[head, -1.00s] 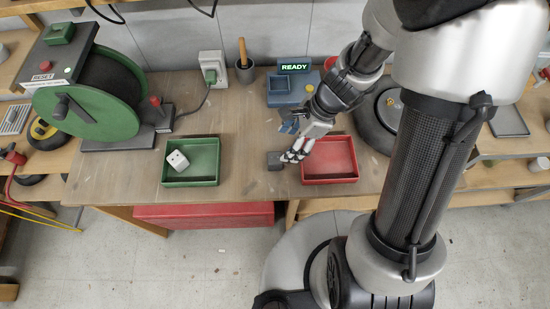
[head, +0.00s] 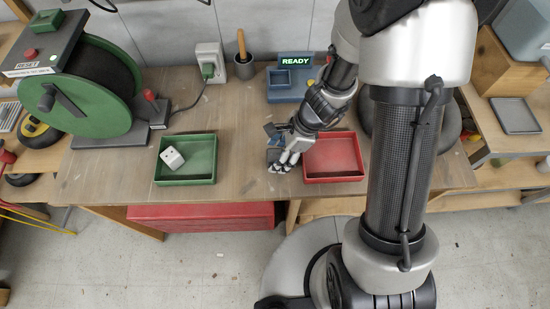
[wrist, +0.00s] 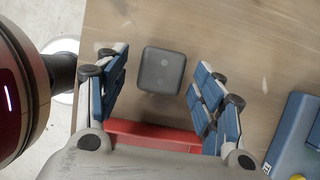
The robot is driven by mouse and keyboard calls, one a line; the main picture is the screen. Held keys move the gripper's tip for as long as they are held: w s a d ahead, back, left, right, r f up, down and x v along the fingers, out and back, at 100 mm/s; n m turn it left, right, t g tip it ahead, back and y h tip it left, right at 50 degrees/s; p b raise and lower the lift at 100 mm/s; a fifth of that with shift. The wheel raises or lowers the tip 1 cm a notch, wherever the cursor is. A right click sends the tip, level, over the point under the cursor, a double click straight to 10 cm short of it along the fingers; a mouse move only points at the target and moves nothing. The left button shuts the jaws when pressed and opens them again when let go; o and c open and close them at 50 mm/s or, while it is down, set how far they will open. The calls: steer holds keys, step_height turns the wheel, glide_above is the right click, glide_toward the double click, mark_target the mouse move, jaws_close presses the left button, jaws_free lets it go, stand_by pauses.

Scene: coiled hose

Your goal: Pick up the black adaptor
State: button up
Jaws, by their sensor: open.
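The black adaptor is a small dark block with rounded edges, lying on the wooden bench top. In the wrist view the black adaptor (wrist: 163,69) sits between my two blue-padded fingers, with a gap on both sides. My gripper (wrist: 160,80) is open and empty. In the head view my gripper (head: 284,160) is low over the bench, just left of the red tray, and it covers most of the adaptor. I cannot tell the exact height of the fingertips above the bench.
The red tray (head: 334,178) is close to the right of my gripper. A green tray (head: 186,180) holding a white adaptor (head: 172,158) stands to the left. A blue-grey device with a READY display (head: 295,61) stands behind.

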steer(key=shift+c, duration=0.2)
steer(key=c, duration=1.1)
